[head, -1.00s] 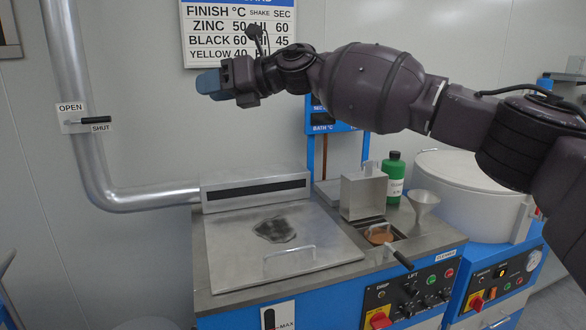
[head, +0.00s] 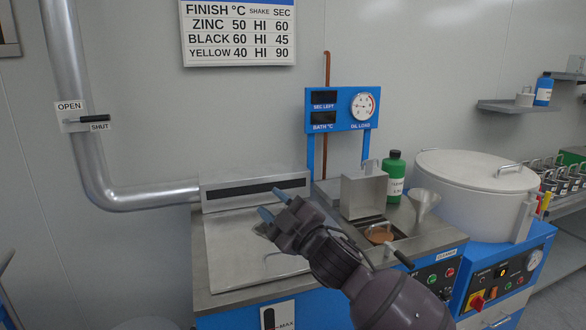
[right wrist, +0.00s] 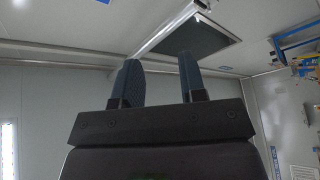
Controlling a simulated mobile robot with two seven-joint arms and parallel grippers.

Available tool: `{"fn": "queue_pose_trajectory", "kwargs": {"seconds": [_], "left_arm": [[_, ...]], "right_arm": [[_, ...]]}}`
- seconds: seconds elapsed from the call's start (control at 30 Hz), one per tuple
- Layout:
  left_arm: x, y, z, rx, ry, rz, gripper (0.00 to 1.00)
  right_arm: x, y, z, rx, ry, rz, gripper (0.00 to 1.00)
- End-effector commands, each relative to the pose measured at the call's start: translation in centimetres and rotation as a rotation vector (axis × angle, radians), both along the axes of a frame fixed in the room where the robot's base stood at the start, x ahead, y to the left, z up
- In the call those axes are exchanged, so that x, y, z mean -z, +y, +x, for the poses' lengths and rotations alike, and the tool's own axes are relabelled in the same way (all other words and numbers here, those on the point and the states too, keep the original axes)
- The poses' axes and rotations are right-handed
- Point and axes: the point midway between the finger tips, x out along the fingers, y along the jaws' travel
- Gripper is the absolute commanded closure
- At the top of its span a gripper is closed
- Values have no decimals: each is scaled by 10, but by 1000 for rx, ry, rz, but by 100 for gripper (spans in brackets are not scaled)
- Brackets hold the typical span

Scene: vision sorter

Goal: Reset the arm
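My right gripper (head: 272,205) is raised over the flat metal lid (head: 228,262) of the machine, pointing up and left in the head view. Its two blue fingers are apart with nothing between them; the right wrist view also shows the open fingers (right wrist: 160,82) against the wall and ceiling. My right arm comes in from the bottom right and hides part of the lid, its handle and the front panel. My left gripper is not in view.
A metal box (head: 363,194), a green bottle (head: 394,176) and a funnel (head: 423,203) stand on the machine right of the arm. A white round drum (head: 475,188) is farther right. A metal pipe (head: 85,140) and OPEN/SHUT lever (head: 95,118) are at left.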

Motion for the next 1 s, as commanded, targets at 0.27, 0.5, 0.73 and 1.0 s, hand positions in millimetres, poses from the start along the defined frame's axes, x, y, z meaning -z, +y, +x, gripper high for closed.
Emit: {"fn": "queue_pose_trajectory", "kwargs": {"seconds": [0.27,0.5,0.73,1.0], "left_arm": [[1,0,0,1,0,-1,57],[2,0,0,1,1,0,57],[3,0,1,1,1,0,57],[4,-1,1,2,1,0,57]], "right_arm": [[89,-74,-26,131,315,198,62],[163,-139,-65,260,521,323,62],[232,-200,-119,395,669,414,62],[315,-265,-206,586,840,459,62]]}}
